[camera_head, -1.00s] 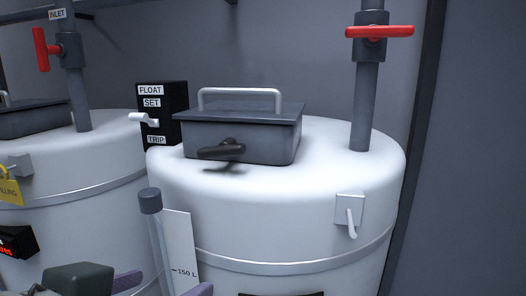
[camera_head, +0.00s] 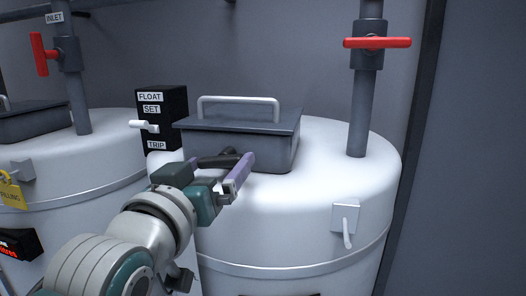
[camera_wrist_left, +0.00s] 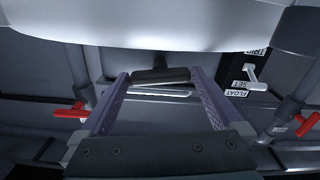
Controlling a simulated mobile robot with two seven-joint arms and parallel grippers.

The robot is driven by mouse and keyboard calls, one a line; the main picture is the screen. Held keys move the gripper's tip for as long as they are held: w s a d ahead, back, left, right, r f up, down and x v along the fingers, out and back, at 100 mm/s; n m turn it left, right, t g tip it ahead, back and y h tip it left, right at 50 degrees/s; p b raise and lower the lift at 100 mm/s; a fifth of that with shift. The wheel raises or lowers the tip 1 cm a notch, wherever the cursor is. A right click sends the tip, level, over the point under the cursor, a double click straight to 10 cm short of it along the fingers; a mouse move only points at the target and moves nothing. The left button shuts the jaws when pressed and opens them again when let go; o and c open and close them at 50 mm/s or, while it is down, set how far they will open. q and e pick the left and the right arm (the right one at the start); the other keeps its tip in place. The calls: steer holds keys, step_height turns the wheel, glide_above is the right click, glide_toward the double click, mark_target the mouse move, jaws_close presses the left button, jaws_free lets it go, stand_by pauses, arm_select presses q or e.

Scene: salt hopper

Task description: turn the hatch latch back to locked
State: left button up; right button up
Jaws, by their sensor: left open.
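The dark grey hatch (camera_head: 275,150) with a pale bar handle sits on top of the right white tank. Its latch (camera_head: 217,161) is a short black lever on the front face, lying about level and pointing left from its pivot. My left gripper (camera_head: 232,172) is in front of the hatch and hides part of the latch. My right gripper is not in view.
A black float switch box (camera_head: 176,108) with a white lever (camera_head: 145,127) stands left of the hatch. A pipe with a red valve handle (camera_head: 377,43) rises behind right. A small bracket with a white hook (camera_head: 346,218) is on the tank front. Another tank (camera_head: 80,165) stands left.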

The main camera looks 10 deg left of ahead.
arm_select(q)
steer(key=shift+w, duration=1)
steer(key=shift+c, duration=0.2)
steer(key=c, duration=1)
steer(key=shift+o, duration=0.2)
steer(key=shift+m, duration=0.8)
steer(key=o, duration=1)
steer(key=shift+s, duration=0.1)
